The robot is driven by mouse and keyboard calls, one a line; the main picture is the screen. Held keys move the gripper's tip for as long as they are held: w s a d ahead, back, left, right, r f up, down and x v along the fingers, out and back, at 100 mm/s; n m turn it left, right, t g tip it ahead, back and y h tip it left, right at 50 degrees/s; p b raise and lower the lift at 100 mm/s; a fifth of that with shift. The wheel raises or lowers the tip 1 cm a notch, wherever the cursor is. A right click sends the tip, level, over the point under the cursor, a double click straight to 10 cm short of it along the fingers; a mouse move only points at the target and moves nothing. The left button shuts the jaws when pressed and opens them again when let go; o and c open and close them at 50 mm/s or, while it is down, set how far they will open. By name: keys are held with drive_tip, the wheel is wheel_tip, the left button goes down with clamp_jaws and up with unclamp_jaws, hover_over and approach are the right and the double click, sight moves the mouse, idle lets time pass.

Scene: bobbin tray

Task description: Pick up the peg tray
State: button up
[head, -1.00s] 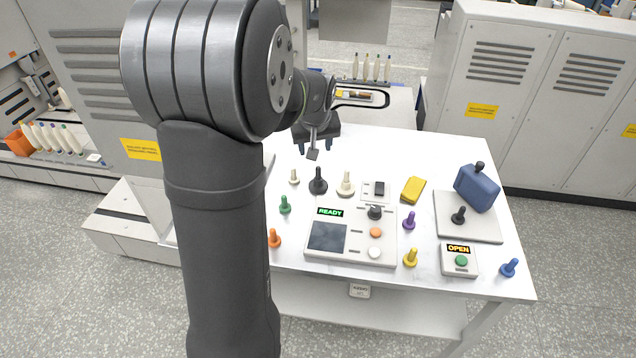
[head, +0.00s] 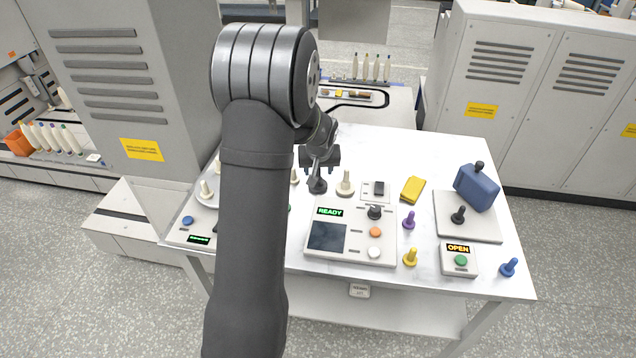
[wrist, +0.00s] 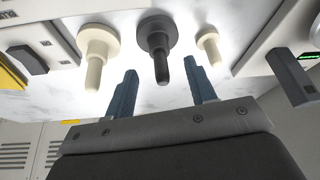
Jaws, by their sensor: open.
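Several peg trays, round discs each with an upright peg, stand on the white table. The black peg tray (head: 317,186) is just below my gripper (head: 320,166) in the head view. A larger cream peg tray (head: 345,184) stands to its right, and a smaller cream one (head: 294,177) to its left, partly behind my arm. In the wrist view the black peg tray (wrist: 157,38) lies between the two blue fingers, its peg pointing toward the gap. My gripper (wrist: 163,82) is open and empty. I cannot tell whether the fingers flank the black peg or stop short of it.
A control box (head: 350,237) reading READY stands in front. Purple (head: 409,220), yellow (head: 410,258) and blue (head: 509,267) peg trays stand to the right. My arm hides part of the left side.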

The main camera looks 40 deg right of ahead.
sight(318, 172)
drive_tip(key=shift+x, duration=2.6)
drive_tip(key=shift+c, duration=0.4)
drive_tip(key=c, duration=1)
